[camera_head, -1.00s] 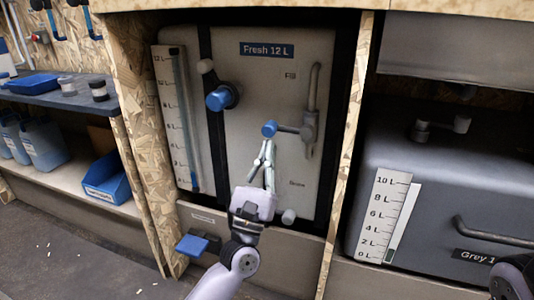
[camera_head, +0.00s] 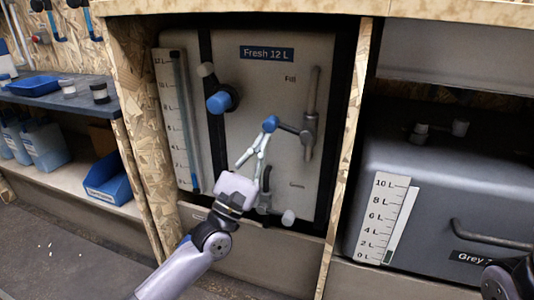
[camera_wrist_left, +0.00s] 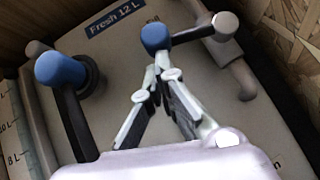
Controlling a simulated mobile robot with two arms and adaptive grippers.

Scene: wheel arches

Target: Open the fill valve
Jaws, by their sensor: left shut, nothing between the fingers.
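The fill valve on the Fresh 12 L tank has a grey lever with a blue knob (camera_head: 270,124), attached to a vertical grey pipe (camera_head: 311,120) below the "Fill" label. The lever points left and slightly up from the pipe. My left gripper (camera_head: 263,139) is shut and empty, its fingertips just below the blue knob. The wrist view shows the closed fingertips (camera_wrist_left: 155,72) close under the knob (camera_wrist_left: 155,37); whether they touch it I cannot tell. My right gripper is not in view; a dark part, probably of my right arm, shows at the lower right corner.
A larger blue-capped valve (camera_head: 219,101) sticks out left of the fill lever. A grey drain fitting (camera_head: 288,217) lies below. A wooden post (camera_head: 345,150) stands to the right, with a grey tank (camera_head: 440,180) beyond it. Blue bins are on the left shelf.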

